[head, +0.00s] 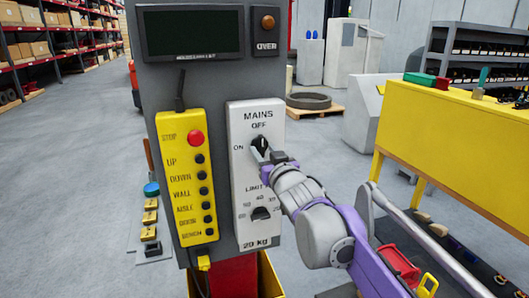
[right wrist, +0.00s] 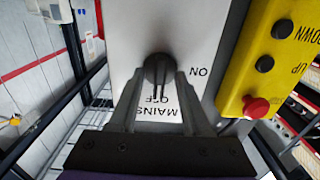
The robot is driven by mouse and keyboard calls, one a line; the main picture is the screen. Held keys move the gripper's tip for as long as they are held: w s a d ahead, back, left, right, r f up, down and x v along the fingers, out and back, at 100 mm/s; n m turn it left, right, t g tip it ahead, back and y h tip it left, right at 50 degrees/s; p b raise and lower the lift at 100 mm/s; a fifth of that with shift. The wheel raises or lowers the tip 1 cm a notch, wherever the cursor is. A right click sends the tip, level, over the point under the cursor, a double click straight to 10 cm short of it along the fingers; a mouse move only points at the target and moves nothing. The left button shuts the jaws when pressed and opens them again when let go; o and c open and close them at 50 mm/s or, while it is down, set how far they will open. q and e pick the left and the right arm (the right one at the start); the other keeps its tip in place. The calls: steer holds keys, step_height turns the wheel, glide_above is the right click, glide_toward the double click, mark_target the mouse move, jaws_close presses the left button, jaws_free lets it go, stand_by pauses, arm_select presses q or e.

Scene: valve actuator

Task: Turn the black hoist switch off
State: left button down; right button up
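The black switch (head: 260,141) sits on the white MAINS panel (head: 242,115), below the word OFF and right of ON. Its handle looks roughly upright, in line with OFF; the right wrist view shows the same black switch (right wrist: 158,68) with its handle lying toward the OFF lettering. My right gripper (head: 262,154) is at the switch, reaching in from the lower right. In the right wrist view my right gripper (right wrist: 161,78) has one finger on each side of the handle, with a gap between them; it looks open around it. My left gripper is not in view.
A yellow pendant (head: 184,185) with a red STOP button (head: 195,138) hangs just left of the panel. A black LIMIT knob (head: 261,213) is below the switch. A dark display (head: 193,33) is above. A yellow bench (head: 450,130) stands at the right.

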steer(key=b+v, duration=0.1)
steer(key=v, duration=0.9)
steer(key=shift+s, duration=0.4)
steer(key=shift+d, duration=0.1)
steer(key=s+d+f+m+g+h+p, duration=0.1)
steer(key=s+d+f+g+h, duration=0.1)
steer(key=s+d+f, duration=0.3)
steer(key=s+d+f+m+g+h, duration=0.1)
steer(key=s+d+f+g+h, duration=0.15)
steer(key=f, duration=0.45)
steer(key=s+d+f+m+g+h+p, duration=0.1)
steer(key=s+d+f, duration=0.25)
steer(key=f, duration=0.25)
steer(key=s+d+f+g+p, duration=0.1)
steer(key=s+f+g, duration=0.5)
steer(key=s+f, duration=1)
steer(key=shift+s+d+m+p, duration=0.2)
steer(key=shift+d+m+p, duration=0.15)
steer(key=shift+d, duration=0.55)
